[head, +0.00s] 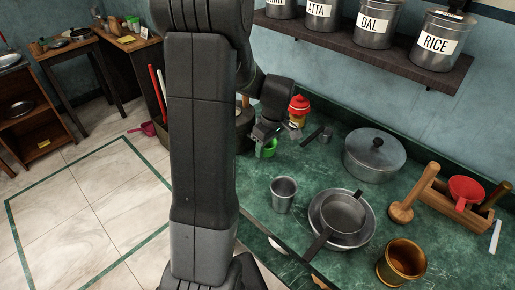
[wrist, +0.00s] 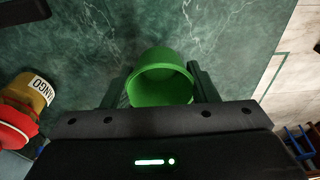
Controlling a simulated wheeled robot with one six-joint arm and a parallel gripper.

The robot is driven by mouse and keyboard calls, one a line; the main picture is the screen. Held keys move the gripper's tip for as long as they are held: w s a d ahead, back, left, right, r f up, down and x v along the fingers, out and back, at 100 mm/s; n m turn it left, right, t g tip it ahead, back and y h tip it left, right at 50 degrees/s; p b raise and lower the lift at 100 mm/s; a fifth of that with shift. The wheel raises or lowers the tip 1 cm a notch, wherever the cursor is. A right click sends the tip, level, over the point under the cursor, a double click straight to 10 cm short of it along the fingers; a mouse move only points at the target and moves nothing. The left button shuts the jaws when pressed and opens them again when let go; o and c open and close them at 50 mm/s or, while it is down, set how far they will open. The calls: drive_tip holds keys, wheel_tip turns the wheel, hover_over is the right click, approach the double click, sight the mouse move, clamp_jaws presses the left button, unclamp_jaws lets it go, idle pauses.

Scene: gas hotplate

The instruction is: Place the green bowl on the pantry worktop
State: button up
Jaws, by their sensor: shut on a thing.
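The green bowl (wrist: 160,88) is between the two fingers of my gripper (wrist: 160,80) in the wrist view, with its open side facing the camera. The fingers press on its left and right sides. In the head view the green bowl (head: 268,149) shows just below my gripper (head: 266,138), partly hidden by it and my arm. A green marble worktop (head: 240,178) lies under and around it; no label marks it as the pantry worktop. I cannot tell whether the bowl touches the surface.
A red-capped yellow jar (head: 299,109) stands close beside my gripper. A steel cup (head: 283,194), nested pans (head: 342,214), a lidded pot (head: 374,155) and a wooden pestle (head: 404,208) stand to the right. A shelf of tins (head: 376,50) hangs above. The marble around the bowl is mostly bare.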

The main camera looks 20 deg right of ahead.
sight(267, 152)
wheel_tip(267, 152, down, 3)
drive_tip(key=shift+f, duration=0.1)
drive_tip(key=w, duration=0.1)
drive_tip(key=w+a+p, duration=0.1)
drive_tip(key=w+f, duration=0.1)
drive_tip(key=shift+w+a+p, duration=0.3)
drive_tip(key=shift+w, duration=0.05)
drive_tip(key=shift+f, duration=0.25)
drive_tip(key=o, duration=1)
drive_tip(key=shift+c, duration=0.2)
drive_tip(key=shift+r, duration=0.15)
drive_tip(key=r, duration=0.4)
drive_tip(key=s+r, duration=0.1)
drive_tip(key=r, duration=0.7)
drive_tip(key=shift+s+d, duration=0.35)
drive_tip(key=shift+d, duration=0.05)
